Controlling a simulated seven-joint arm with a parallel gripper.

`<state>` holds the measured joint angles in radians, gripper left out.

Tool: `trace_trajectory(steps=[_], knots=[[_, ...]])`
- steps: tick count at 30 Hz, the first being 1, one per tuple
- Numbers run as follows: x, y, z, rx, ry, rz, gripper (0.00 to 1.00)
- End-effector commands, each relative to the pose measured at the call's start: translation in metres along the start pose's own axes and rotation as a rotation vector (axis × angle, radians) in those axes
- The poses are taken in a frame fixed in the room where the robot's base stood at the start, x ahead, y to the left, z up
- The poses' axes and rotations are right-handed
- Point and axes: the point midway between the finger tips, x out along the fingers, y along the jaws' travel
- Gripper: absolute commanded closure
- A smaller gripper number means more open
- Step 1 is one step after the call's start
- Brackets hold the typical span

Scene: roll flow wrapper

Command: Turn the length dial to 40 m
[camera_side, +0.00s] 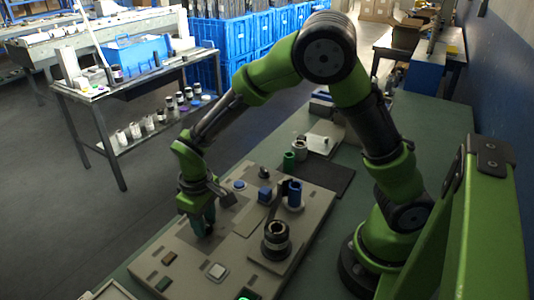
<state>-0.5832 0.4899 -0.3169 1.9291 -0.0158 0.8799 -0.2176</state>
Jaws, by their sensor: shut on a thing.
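My gripper (206,222) points down at the left part of the grey control panel (238,249). Its fingers are shut on a small dark knob (207,232), which I take to be the length dial. The fingers cover most of the knob. Its pointer and the scale marks are too small and too hidden to read, so I cannot tell its setting.
On the panel are a blue button (239,184), a blue block (264,195), a black ringed cylinder (276,240), a blue cylinder (294,194) and a pale square button (217,271). A dark mat (325,173) and a green cylinder (289,160) lie behind.

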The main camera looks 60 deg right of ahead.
Motion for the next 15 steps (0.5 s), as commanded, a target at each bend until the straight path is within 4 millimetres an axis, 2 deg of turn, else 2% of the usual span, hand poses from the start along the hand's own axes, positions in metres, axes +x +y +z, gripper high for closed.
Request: trace_trajectory(steps=[15], knots=[[-0.0009, 0.0001, -0.0003, 0.370, 0.001, -0.001, 0.95]])
